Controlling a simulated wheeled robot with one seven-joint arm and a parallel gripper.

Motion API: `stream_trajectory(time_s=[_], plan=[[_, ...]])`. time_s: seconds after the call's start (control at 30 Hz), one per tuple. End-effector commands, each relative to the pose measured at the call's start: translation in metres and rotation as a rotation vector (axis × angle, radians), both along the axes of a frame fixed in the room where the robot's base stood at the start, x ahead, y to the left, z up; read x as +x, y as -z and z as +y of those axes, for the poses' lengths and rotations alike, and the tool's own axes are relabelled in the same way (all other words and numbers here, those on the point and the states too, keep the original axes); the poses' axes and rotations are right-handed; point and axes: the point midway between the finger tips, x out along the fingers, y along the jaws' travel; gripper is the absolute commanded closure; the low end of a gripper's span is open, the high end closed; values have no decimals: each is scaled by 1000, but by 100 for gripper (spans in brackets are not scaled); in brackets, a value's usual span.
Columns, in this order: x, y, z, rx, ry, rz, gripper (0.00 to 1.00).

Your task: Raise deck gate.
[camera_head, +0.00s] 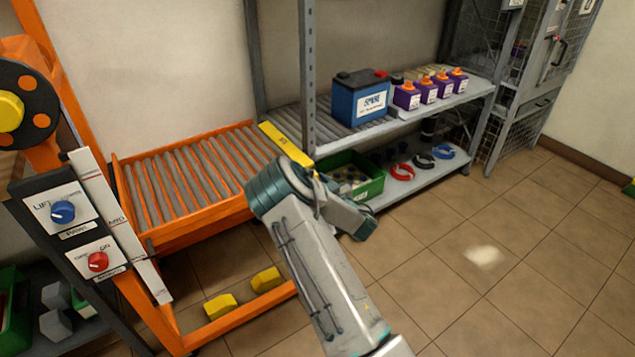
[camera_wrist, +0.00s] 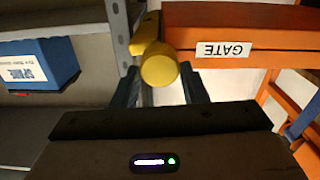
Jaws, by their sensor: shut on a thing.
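The orange roller deck (camera_head: 182,235) stands at left in the head view. A yellow gate bar (camera_head: 284,143) lies across its right end, beside the shelf post. In the wrist view, an orange deck beam (camera_wrist: 270,30) carries a label reading GATE (camera_wrist: 227,50). A round yellow knob (camera_wrist: 159,68) on a yellow arm sits beside that beam. My gripper (camera_wrist: 161,88) has its two dark fingers on either side of the knob and is shut on it. In the head view my wrist hides the fingers and the knob.
A grey shelf with rollers holds a blue SPARE battery (camera_head: 360,98) and purple jars (camera_head: 425,91). A green crate (camera_head: 350,175) and cable rings sit on its lower level. A control panel with a blue LIFT knob (camera_head: 62,211) and red knob (camera_head: 97,261) stands at left. Floor at right is clear.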

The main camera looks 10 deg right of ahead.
Motion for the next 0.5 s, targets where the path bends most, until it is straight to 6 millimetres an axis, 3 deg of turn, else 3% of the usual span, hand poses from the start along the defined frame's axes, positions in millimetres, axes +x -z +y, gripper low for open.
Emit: stream_trajectory(time_s=[0.5], plan=[[-1, 4, 1, -379, 1, -157, 83]])
